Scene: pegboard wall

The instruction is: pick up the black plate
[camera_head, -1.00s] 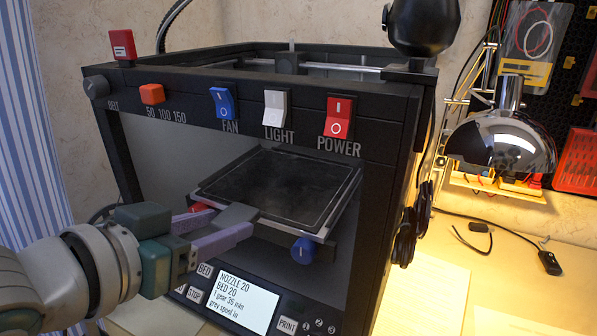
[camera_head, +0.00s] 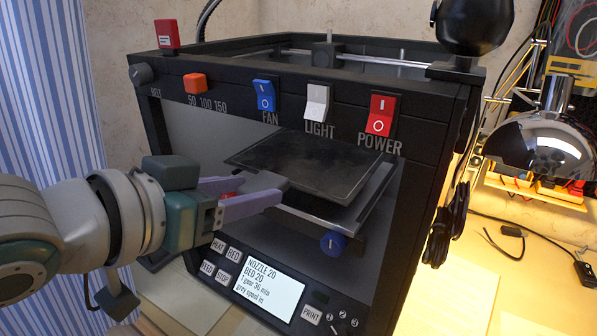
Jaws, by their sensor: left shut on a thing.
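The black plate (camera_head: 310,164) is a flat dark sheet inside the printer's open front. It is a little above the bed (camera_head: 325,221), with the bed's pale edge showing below and to the right of it. My left gripper (camera_head: 268,190) comes in from the left and is shut on the plate's grey front tab. The fingers hide part of the tab and the plate's front left edge. My right gripper is not in view.
The black printer frame (camera_head: 428,185) surrounds the plate at the top and sides. A blue knob (camera_head: 333,243) is below the bed and a red one (camera_head: 228,195) is behind my fingers. A screen (camera_head: 269,287) is below. The space in front of the opening looks clear.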

